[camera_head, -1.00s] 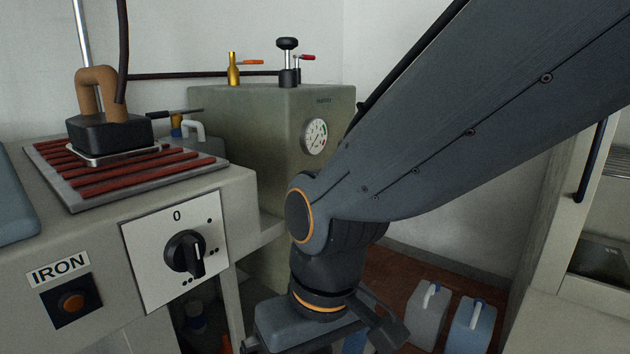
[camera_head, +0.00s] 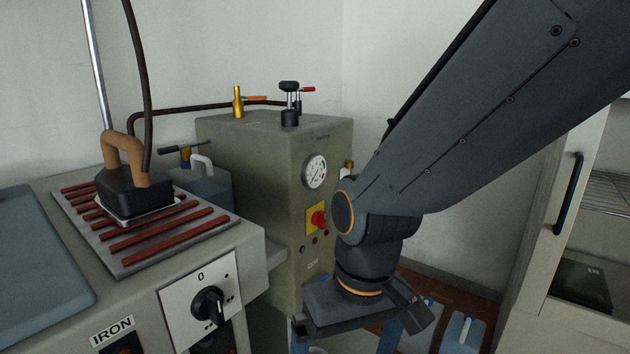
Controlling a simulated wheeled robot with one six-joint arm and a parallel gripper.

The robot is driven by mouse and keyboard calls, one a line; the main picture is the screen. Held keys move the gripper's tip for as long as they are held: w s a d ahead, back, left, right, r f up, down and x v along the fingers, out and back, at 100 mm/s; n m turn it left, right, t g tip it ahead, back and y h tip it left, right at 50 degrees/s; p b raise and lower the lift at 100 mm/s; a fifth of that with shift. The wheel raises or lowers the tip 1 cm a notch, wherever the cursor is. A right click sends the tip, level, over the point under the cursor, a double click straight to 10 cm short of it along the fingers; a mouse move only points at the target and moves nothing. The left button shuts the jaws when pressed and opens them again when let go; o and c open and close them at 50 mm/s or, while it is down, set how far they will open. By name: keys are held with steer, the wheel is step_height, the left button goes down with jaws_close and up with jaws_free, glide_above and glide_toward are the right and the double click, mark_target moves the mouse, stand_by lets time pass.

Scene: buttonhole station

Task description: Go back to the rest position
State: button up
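My gripper (camera_head: 352,304) hangs below my dark grey arm, right of the lower centre in the head view. It is seen from behind and above, in front of the green boiler's lower right side. The rest position is not marked by anything in view.
An iron (camera_head: 125,185) stands on a red-ribbed rest (camera_head: 170,232) on the ironing station at left. The green boiler (camera_head: 250,175) with gauge stands behind. Jugs (camera_head: 462,333) sit on the floor right of my gripper; a cabinet (camera_head: 545,250) is at far right.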

steer(key=s+d+r+m+h+p, duration=0.1)
steer(key=d+r+m+p, duration=0.3)
steer(key=d+r+p, duration=1.1)
step_height(320, 180, up, 3)
steer(key=s+p, duration=0.1)
steer(key=p, duration=0.5)
stand_by(0.4)
